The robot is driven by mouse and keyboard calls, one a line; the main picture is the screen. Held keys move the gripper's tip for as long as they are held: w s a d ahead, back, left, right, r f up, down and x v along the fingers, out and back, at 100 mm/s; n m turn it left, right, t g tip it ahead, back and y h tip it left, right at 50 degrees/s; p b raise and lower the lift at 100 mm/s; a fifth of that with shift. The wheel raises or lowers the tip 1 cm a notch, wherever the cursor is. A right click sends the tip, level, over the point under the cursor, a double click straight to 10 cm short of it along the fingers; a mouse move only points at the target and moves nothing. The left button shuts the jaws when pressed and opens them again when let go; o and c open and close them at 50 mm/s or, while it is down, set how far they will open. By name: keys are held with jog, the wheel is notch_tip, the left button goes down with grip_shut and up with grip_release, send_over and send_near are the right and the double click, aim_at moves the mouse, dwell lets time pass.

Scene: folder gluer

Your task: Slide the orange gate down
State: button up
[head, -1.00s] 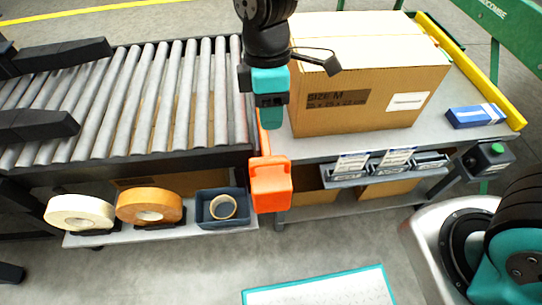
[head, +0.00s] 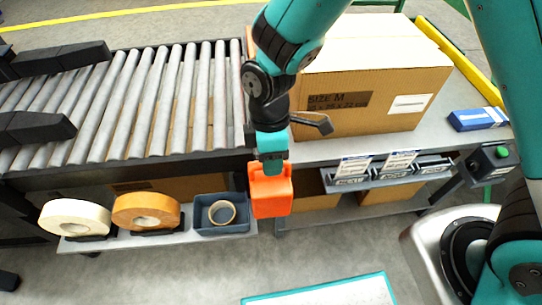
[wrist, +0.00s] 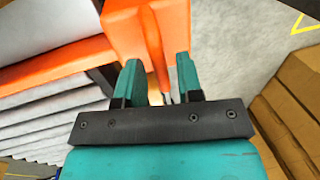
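The orange gate shows in the head view as a boxy block (head: 271,192) at the front corner where the roller conveyor meets the table. In the wrist view the block (wrist: 130,22) is at the top, with an orange bar (wrist: 55,65) running left from it. My gripper (head: 271,170) points down right at the block's top in the head view, hiding part of the gate. In the wrist view my gripper (wrist: 160,68) has its two teal fingers apart, with a narrow orange strip of the gate seen between them. Whether the fingers touch it I cannot tell.
The roller conveyor (head: 135,100) lies to the left. A large cardboard box (head: 365,100) stands on the table to the right, close to my arm. Tape rolls (head: 146,211) and a blue-grey bin (head: 222,228) sit on the lower shelf.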

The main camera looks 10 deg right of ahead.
grip_shut()
notch_tip(320, 180, down, 6)
jog(key=shift+r+b, duration=0.25)
jog(key=shift+b, duration=0.7)
jog(key=shift+o, duration=1.1)
grip_release()
jog(key=w+r+p, duration=0.1)
jog(key=r, duration=0.7)
jog(key=w+r+p, duration=0.2)
jog(key=r, duration=0.7)
jog(key=shift+w, duration=0.25)
